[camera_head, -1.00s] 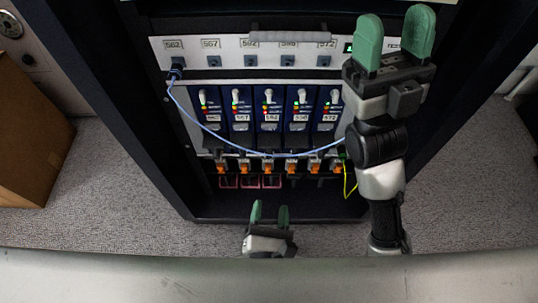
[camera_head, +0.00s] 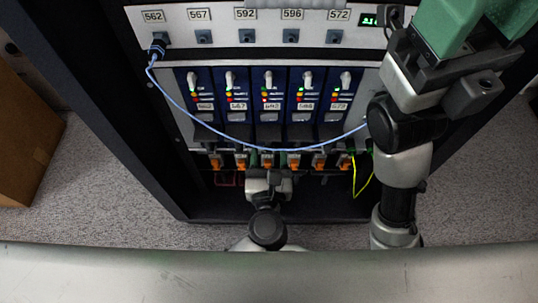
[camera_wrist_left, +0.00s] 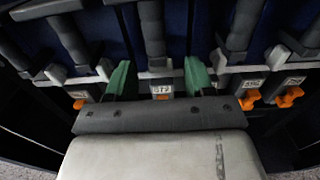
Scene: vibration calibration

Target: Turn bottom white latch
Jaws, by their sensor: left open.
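My left gripper (camera_head: 268,167) is low in front of the middle of the rack, seen from behind in the head view. In the left wrist view my left gripper (camera_wrist_left: 157,78) is open, its two green fingers spread on either side of a white latch piece (camera_wrist_left: 160,75) with a small number label. The latch is at the bottom of a blue module; whether the fingers touch it cannot be told. My right gripper (camera_head: 482,25) is raised at the upper right, its green fingers apart and partly cut off by the frame.
Blue modules (camera_head: 268,103) with white upper levers stand in a row. Orange clips (camera_head: 215,162) line the bottom edge. A blue cable (camera_head: 190,113) sags across the modules; a yellow cable (camera_head: 357,180) hangs at right. A cardboard box (camera_head: 25,150) stands left.

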